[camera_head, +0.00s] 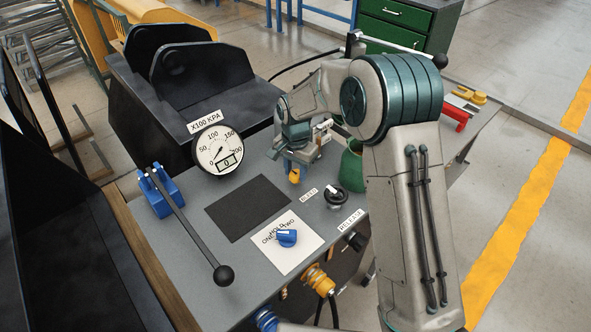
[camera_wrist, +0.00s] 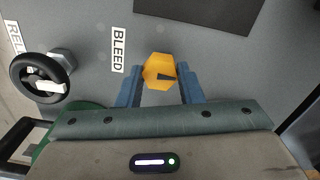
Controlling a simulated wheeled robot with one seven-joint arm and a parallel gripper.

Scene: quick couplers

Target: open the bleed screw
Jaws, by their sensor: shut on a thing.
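The bleed screw (camera_wrist: 158,68) is a yellow-orange six-sided head with a dark pointer mark, next to the BLEED label (camera_wrist: 118,50) in the wrist view. My gripper (camera_wrist: 160,76) has its two blue fingers on either side of the head and is shut on it. In the head view the screw (camera_head: 294,176) shows as a small orange piece below my gripper (camera_head: 295,168), partly hidden by it. The BLEED label also shows in the head view (camera_head: 308,195).
A black handwheel (camera_wrist: 42,78) stands left of the screw in the wrist view. In the head view, a gauge (camera_head: 219,151) reading 0, a long black lever (camera_head: 190,225), a blue selector knob (camera_head: 287,238) and a green container (camera_head: 352,165) stand on the grey bench.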

